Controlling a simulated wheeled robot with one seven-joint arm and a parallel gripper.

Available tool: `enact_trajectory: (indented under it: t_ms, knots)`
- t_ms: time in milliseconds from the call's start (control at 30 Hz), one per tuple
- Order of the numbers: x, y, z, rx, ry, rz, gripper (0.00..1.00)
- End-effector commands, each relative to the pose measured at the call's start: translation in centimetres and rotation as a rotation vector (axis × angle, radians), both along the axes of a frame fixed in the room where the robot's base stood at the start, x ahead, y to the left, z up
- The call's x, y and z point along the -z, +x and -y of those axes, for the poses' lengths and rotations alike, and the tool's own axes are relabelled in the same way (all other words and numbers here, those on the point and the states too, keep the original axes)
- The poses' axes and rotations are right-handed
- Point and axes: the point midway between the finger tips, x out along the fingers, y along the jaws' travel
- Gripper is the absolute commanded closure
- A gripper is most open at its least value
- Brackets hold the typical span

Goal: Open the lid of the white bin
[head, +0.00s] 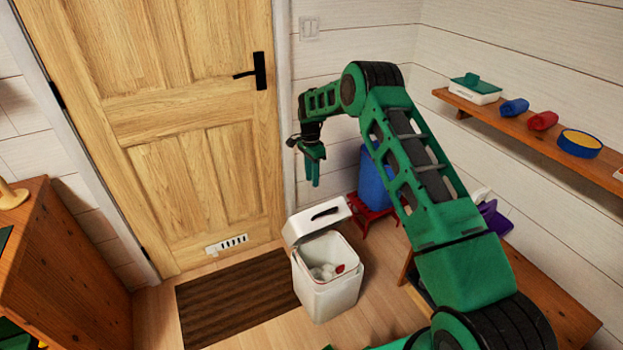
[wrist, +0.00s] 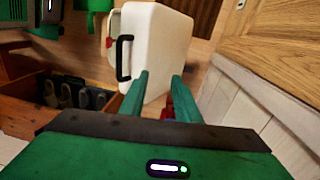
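The white bin (head: 330,295) stands on the floor by the mat. Its lid (head: 318,218) is raised and tilted back at the bin's rear edge, with a dark handle slot on it. The bin's mouth is uncovered, and crumpled white stuff and a red item show inside. My gripper (head: 313,180) hangs above the lid, pointing down, apart from it in the head view. In the wrist view the white lid (wrist: 160,50) and its black handle (wrist: 123,58) lie beyond my fingers (wrist: 160,90), which are spread with nothing visible held between them.
A wooden door (head: 160,120) is behind, with a dark striped mat (head: 235,300) before it. A blue container (head: 374,180) stands on a red stool (head: 370,215) right of the lid. A wall shelf (head: 540,135) holds small items. A wooden cabinet (head: 60,260) is at left.

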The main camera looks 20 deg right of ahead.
Motion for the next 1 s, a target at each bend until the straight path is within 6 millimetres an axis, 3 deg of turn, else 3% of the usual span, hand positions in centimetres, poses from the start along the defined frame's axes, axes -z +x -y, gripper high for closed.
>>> enact_trajectory:
  t_ms: [267, 700, 1000]
  knots:
    - [-0.6, 0.1, 0.0, 0.000, 0.000, 0.002, 0.71]
    - [-8.0, 0.8, -0.2, -0.001, 0.001, 0.002, 0.71]
    - [-10.6, 1.0, -0.2, 0.000, 0.000, 0.000, 0.71]
